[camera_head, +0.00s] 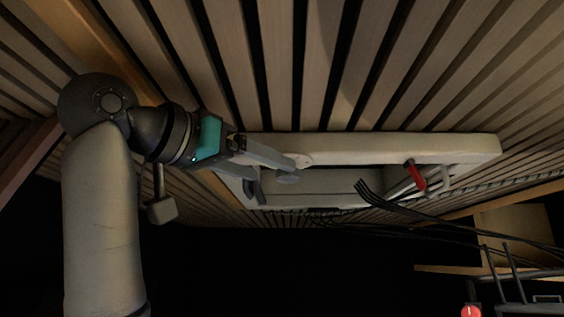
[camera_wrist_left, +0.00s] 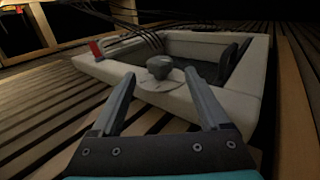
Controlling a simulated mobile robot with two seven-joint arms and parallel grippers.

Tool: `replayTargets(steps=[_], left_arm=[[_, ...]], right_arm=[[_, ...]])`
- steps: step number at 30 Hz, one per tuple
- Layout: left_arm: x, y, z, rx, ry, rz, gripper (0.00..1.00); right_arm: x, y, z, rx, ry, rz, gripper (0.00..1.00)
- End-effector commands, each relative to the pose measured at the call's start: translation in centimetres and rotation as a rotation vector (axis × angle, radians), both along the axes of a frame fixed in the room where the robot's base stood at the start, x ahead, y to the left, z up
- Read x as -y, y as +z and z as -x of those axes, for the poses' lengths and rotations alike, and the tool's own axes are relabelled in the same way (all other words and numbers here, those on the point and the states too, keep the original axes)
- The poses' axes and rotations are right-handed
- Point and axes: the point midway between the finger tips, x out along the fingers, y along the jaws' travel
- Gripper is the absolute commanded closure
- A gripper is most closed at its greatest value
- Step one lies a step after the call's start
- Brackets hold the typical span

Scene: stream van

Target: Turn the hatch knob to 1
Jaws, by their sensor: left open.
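The hatch knob is a grey rounded knob (camera_wrist_left: 159,67) on the near rim of the white ceiling hatch frame (camera_wrist_left: 185,93) in the left wrist view. The knob's markings are too small to read. My right gripper is not in view.
The hatch has a red handle (camera_head: 414,176) at its right end and black cables (camera_head: 400,205) hanging across its opening. Wooden slats (camera_head: 300,60) line the ceiling around it. A wooden shelf (camera_head: 520,232) stands at the lower right. The area below the hatch is dark.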

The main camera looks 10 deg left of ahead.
Motion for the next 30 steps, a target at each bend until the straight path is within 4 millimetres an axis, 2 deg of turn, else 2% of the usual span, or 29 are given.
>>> replayTargets(steps=[3,9,20,30], left_arm=[[1.1,0.2,-2.0,-0.004,-0.002,-0.001,0.21],[2.1,0.1,-4.0,0.000,0.000,-0.001,0.21],[2.3,0.0,-4.5,0.000,0.000,-0.001,0.21],[2.3,0.0,-4.5,0.000,0.000,-0.001,0.57]], right_arm=[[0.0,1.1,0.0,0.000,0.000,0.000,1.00],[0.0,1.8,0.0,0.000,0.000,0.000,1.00],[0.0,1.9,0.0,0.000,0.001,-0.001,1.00],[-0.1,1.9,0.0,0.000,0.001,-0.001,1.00]])
